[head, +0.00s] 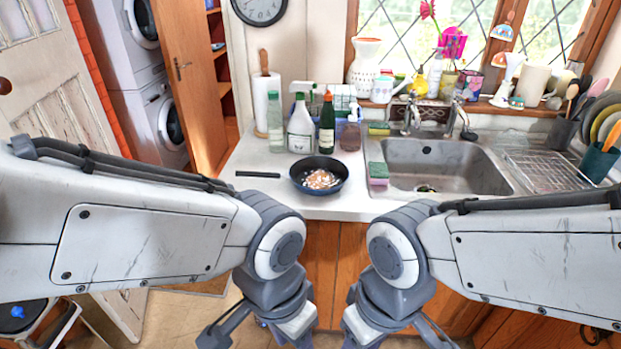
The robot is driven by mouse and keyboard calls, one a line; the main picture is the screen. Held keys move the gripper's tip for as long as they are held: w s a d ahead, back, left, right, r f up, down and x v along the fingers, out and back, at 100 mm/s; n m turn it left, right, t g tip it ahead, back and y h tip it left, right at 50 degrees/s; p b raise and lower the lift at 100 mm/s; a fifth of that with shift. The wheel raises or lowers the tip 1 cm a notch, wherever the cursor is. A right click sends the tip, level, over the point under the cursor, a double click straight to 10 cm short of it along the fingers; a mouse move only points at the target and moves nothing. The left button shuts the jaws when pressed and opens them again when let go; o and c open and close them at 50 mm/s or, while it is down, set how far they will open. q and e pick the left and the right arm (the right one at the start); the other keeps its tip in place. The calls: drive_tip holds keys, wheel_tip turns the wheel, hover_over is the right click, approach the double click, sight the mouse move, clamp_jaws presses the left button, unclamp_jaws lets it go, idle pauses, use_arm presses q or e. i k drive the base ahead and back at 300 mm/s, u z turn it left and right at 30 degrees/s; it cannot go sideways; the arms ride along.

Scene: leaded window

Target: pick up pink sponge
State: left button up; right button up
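My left gripper (252,338) hangs low in front of the wooden cabinets, below the counter edge. My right gripper (394,338) hangs likewise, below and in front of the sponge. Both grippers look spread open and empty, and both are apart from the sponge. Their lowest parts are at or past the bottom edge of the view.
A dark pan (320,175) with bits of food stands left of the sponge. Several bottles (301,127) stand behind it. The sink (445,167) lies to the right, with a tap (411,117) and a wire rack (545,169). A second, green-topped sponge (379,129) lies behind the sink.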

sight(378, 173)
drive_tip(key=u, duration=0.35)
drive_tip(key=i, duration=1.25)
drive_tip(key=z, duration=0.4)
